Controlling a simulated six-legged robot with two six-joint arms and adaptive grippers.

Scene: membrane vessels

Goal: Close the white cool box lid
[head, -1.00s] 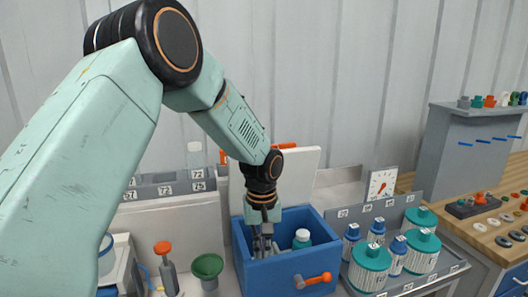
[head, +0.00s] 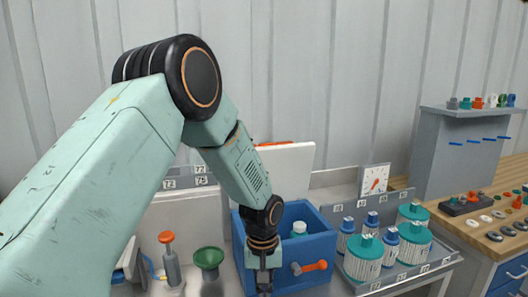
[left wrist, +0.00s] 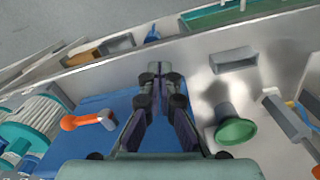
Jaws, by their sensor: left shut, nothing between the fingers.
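The cool box (head: 316,276) is a blue open-topped box on the bench. Its white lid (head: 295,165) stands raised behind it, with an orange part at its top edge. A bottle with a pale cap (head: 299,228) is inside. An orange-handled latch (head: 312,267) sits on the front wall. My left gripper (head: 264,286) is shut and empty, pointing down at the box's front left. The left wrist view shows its closed fingers (left wrist: 160,72) over or beside the blue box (left wrist: 95,135); contact cannot be told. My right gripper is not in view.
A grey rack (head: 428,272) of teal-capped and blue-capped vessels stands close on the right. A green funnel (head: 208,258) and an orange-topped grey tool (head: 169,262) stand on the left. A dial (head: 374,180) stands behind the rack.

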